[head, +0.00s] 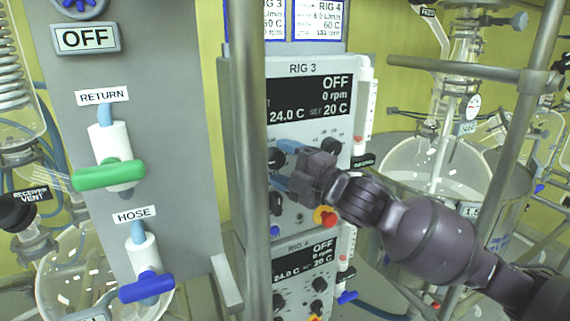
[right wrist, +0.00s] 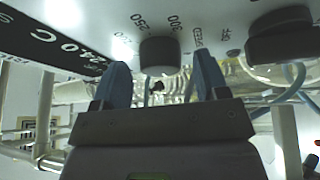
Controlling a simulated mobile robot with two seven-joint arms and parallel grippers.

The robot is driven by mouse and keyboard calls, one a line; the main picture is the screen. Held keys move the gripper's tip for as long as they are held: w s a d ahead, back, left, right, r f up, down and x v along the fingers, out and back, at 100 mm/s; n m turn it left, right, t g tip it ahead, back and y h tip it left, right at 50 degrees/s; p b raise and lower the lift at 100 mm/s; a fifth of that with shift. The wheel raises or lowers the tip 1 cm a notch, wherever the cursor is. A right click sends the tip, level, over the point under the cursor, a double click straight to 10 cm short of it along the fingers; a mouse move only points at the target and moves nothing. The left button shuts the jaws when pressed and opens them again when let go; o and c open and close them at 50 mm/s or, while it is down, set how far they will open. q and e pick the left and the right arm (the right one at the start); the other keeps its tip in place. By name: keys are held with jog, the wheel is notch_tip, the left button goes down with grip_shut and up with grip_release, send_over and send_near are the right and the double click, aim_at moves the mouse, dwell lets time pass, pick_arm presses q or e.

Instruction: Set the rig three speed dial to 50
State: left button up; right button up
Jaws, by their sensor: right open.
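The rig three control box (head: 315,68) shows OFF, 0 rpm, 24.0 C and SET 20 C on its display (head: 309,98). A dark dial (head: 276,158) on its left side is partly hidden by my right gripper. My right gripper (head: 281,167) is open at the panel, its blue fingers pointing left. In the right wrist view, the fingers (right wrist: 160,72) stand on either side of a dark round knob (right wrist: 159,54), with gaps on both sides. The numbers 250 and 300 are printed near that knob. I cannot read its pointer. My left gripper is not in view.
A second dial (head: 331,147) sits to the right, and it shows as a dark knob (right wrist: 280,38) in the right wrist view. A red and yellow switch (head: 325,216) is below. A vertical metal pole (head: 257,120) stands before the box. The rig four box (head: 300,246) is underneath.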

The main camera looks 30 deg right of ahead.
jog(key=v, duration=1.1)
jog(key=shift+w, duration=0.1)
dwell(0.7)
